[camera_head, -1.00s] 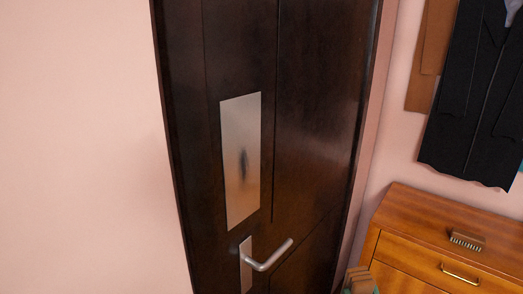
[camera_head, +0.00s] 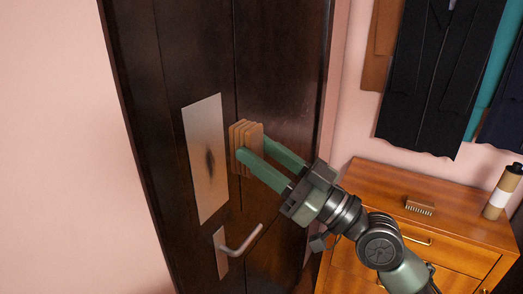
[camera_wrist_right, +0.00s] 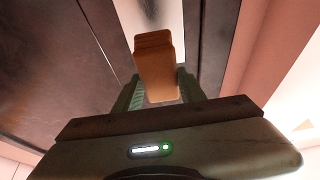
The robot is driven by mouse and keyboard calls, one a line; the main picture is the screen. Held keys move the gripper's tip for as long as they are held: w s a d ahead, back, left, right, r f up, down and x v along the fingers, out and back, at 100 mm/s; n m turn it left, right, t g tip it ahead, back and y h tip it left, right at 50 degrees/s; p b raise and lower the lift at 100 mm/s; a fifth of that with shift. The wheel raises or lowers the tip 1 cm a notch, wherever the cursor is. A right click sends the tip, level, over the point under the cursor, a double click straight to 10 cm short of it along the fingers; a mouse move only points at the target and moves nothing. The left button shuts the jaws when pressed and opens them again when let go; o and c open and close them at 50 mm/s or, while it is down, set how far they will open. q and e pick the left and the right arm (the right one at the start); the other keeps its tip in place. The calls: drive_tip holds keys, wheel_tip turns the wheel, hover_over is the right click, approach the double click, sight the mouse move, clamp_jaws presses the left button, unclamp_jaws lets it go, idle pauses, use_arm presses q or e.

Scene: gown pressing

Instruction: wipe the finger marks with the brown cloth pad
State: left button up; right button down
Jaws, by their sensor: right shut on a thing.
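The finger marks (camera_head: 210,159) are a dark smudge on the metal push plate (camera_head: 202,116) of the dark door. The smudge also shows in the right wrist view (camera_wrist_right: 150,10). My right gripper (camera_head: 257,160) is shut on the brown cloth pad (camera_head: 246,133), a ribbed tan block between its green fingers. The pad is just right of the plate in the head view; whether it touches the door I cannot tell. In the right wrist view the pad (camera_wrist_right: 155,70) stands up between the fingers, below the smudge. My left gripper is not in view.
A lever handle (camera_head: 242,243) sticks out of the door below the plate. A wooden chest (camera_head: 372,178) stands at the right with a brush (camera_head: 420,206) and a bottle (camera_head: 503,192) on it. Dark gowns (camera_head: 425,80) hang above. Bare pink wall is at the left.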

drive_tip(key=shift+d+f, duration=0.1)
drive_tip(key=shift+w+a+r, duration=0.2)
drive_tip(key=shift+w+a, duration=0.1)
drive_tip(key=shift+a, duration=0.15)
drive_tip(key=w+a, duration=0.2)
drive_tip(key=a, duration=0.1)
drive_tip(key=shift+w+a, duration=0.1)
drive_tip(key=shift+w, duration=0.05)
wheel_tip(320, 180, down, 12)
drive_tip(key=b, duration=1.1)
drive_tip(key=shift+w+a, duration=0.15)
drive_tip(key=shift+b, duration=0.3)
drive_tip(key=shift+a, duration=0.1)
drive_tip(key=shift+w+a, duration=0.45)
drive_tip(key=shift+a, duration=0.15)
